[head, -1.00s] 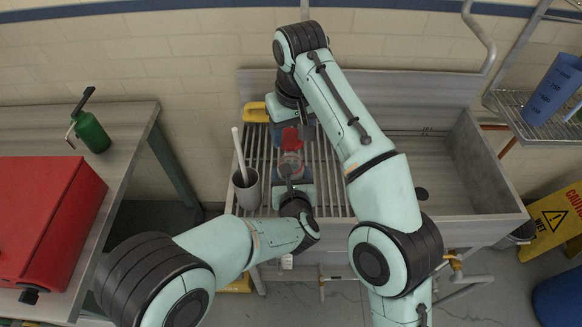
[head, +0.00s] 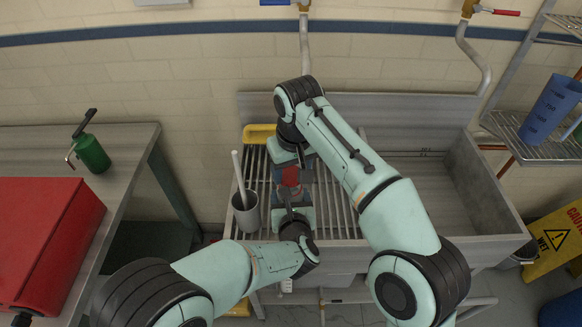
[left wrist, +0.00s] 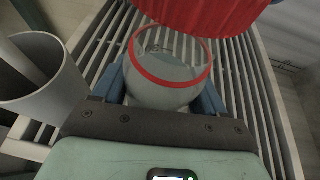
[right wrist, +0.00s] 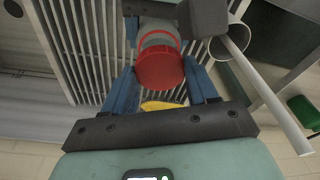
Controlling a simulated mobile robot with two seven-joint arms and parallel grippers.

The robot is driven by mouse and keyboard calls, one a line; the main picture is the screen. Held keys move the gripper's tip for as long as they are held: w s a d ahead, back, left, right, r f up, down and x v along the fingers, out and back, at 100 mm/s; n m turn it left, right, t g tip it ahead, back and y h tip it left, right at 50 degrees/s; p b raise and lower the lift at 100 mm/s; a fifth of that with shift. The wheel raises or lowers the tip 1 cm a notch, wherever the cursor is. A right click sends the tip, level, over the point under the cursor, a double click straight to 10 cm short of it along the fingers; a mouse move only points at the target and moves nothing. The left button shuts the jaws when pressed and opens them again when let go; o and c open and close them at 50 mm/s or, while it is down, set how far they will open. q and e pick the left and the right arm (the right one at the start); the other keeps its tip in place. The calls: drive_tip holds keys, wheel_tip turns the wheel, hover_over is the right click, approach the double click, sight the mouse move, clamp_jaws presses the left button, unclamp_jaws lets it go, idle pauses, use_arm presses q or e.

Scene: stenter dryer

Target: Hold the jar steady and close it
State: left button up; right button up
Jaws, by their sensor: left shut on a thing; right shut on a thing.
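A clear jar (left wrist: 165,75) with a red band around its open mouth is held upright between the blue fingers of my left gripper (left wrist: 168,88), over the slatted rack. My right gripper (right wrist: 165,78) is shut on the red lid (right wrist: 160,68). In the left wrist view the lid (left wrist: 210,12) hangs above and beyond the jar's mouth, apart from it and off to one side. In the head view the lid (head: 290,176) sits between the two grippers and mostly hides the jar.
A grey cup (head: 246,213) with a white rod stands on the slatted rack (head: 335,190), close left of my left gripper. A yellow object (head: 258,133) lies behind on the rack. The sink basin (head: 420,200) to the right is empty. A green bottle (head: 91,153) and red box stand on the left table.

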drive_tip(key=shift+f, duration=0.8)
drive_tip(key=shift+f, duration=0.55)
use_arm(q)
clamp_jaws()
use_arm(e)
drive_tip(key=m, duration=0.4)
drive_tip(key=shift+a+m+h, duration=0.15)
drive_tip(key=shift+m+h, duration=0.15)
drive_tip(key=shift+h, duration=0.1)
drive_tip(key=m, duration=0.4)
drive_tip(key=shift+h, duration=0.3)
drive_tip(key=m, duration=0.4)
drive_tip(key=shift+w+a+m+h, duration=0.1)
drive_tip(key=shift+m+h, duration=0.2)
drive_tip(key=shift+m, duration=0.1)
drive_tip(key=m, duration=0.3)
drive_tip(key=shift+g, duration=0.3)
drive_tip(key=o, duration=1)
